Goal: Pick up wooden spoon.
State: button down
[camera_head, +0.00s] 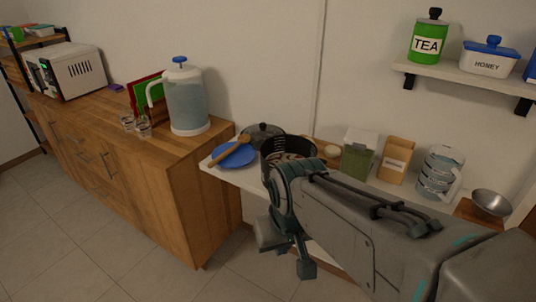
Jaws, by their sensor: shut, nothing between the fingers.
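The wooden spoon (225,154) lies slanted across a blue plate (241,157), which rests near the left end of a white counter. The spoon's far end reaches toward a dark lidded pot (263,134). My gripper (290,257) is in front of and below the counter's front edge, to the right of the spoon and nearer to me. It is shut and empty, and it is clear of the spoon. My arm covers much of the counter's front and right side.
A dark open pot (289,147) stands right of the plate. A green-filled container (358,156), a wooden box (395,161) and a clear jug (438,172) stand further right. A wooden cabinet (205,185) rises left of the counter, bearing a water dispenser (186,101).

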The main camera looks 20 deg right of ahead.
aim_at(243, 138)
jog(key=k, duration=0.45)
jog(key=u, duration=1.3)
jog(key=i, duration=1.8)
jog(key=z, duration=1.25)
jog(key=i, duration=0.25)
jog(key=z, duration=0.05)
